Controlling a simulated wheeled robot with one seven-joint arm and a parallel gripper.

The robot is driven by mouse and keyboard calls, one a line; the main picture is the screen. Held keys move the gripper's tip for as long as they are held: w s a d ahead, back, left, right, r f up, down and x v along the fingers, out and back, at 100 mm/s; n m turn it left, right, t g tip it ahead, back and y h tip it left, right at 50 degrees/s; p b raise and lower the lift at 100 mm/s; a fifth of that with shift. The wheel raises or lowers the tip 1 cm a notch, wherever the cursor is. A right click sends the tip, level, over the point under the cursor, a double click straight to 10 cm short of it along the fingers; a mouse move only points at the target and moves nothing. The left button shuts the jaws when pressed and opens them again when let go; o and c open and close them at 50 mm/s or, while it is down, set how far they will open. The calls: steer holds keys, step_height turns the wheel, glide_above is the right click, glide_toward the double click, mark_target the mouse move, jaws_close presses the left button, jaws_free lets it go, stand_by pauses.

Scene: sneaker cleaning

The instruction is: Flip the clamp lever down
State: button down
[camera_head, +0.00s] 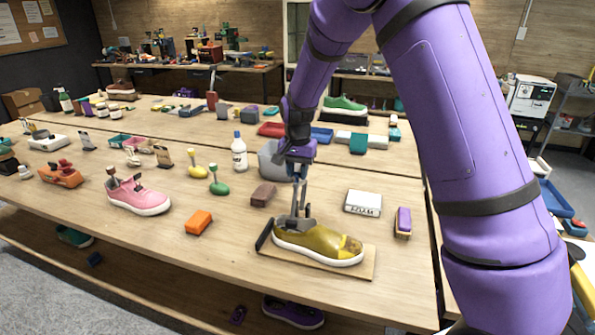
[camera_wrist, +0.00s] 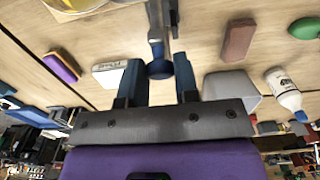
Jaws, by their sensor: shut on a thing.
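An olive-yellow sneaker (camera_head: 318,245) lies on a wooden board (camera_head: 366,266) near the table's front. A grey clamp (camera_head: 293,223) stands at its heel end, with its lever (camera_head: 296,197) rising upright above it. My gripper (camera_head: 298,175) is above the clamp, pointing down at the lever's top. In the wrist view, the lever's blue round end (camera_wrist: 160,69) sits between the two fingers of my gripper (camera_wrist: 157,72), which are shut on it. The sneaker (camera_wrist: 85,4) shows only partly at that view's top edge. The finger contact is too small to see clearly in the head view.
A white foam block (camera_head: 362,203) and a purple brush (camera_head: 403,222) lie right of the clamp. A brown block (camera_head: 263,194), a grey bin (camera_head: 270,160) and a white bottle (camera_head: 239,153) stand left of my gripper. An orange block (camera_head: 198,222) lies farther left.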

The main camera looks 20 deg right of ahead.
mark_target(294, 196)
steer(key=shift+s+a+f+t+h, duration=0.4)
steer(key=shift+s+a+t, duration=0.15)
steer(key=shift+s, duration=0.25)
steer(key=shift+s+a+f+t+h, duration=0.45)
steer(key=shift+s+a, duration=0.2)
steer(key=shift+s, duration=0.15)
steer(key=shift+s+a+f, duration=0.4)
steer(key=shift+s+f, duration=0.15)
steer(key=shift+s, duration=0.1)
steer(key=shift+s+a+f, duration=0.4)
steer(key=shift+s+f, duration=0.1)
steer(key=shift+s, duration=0.1)
steer(key=c, duration=0.9)
jaws_free()
steer(key=shift+a, duration=0.1)
steer(key=shift+o, duration=0.2)
steer(key=shift+r, duration=0.1)
steer(key=shift+r, duration=0.2)
steer(key=v, duration=1)
